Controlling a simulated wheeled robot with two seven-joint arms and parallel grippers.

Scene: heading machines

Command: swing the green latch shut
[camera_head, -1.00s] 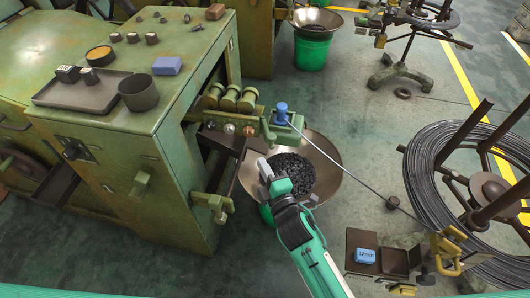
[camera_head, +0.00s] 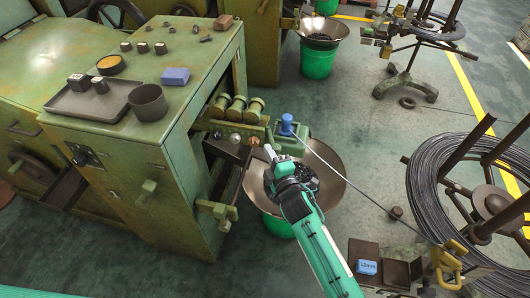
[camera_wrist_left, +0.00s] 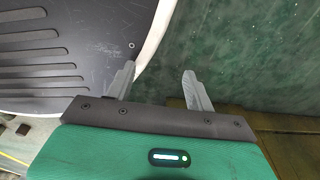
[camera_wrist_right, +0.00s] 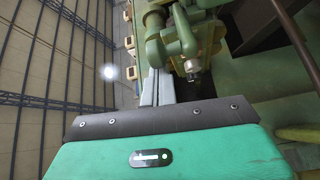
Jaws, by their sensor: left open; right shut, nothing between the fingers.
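A green machine (camera_head: 165,170) fills the left of the head view. A small green arm that looks like the latch (camera_head: 270,137) stands out at its right side, below the rollers and left of the blue knob (camera_head: 287,122). Its exact position is unclear. My right gripper (camera_head: 271,152) is shut and empty, close by this arm; I cannot tell whether they touch. In the right wrist view, the shut fingers (camera_wrist_right: 158,88) point at green machine parts (camera_wrist_right: 185,38). My left gripper (camera_wrist_left: 160,84) is open and empty, away from the machine.
A wide pan (camera_head: 332,172) on a green bucket lies below my right arm. Another green handle (camera_head: 218,211) juts from the machine's front. A tray (camera_head: 75,106) and cup (camera_head: 148,102) stand on top.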

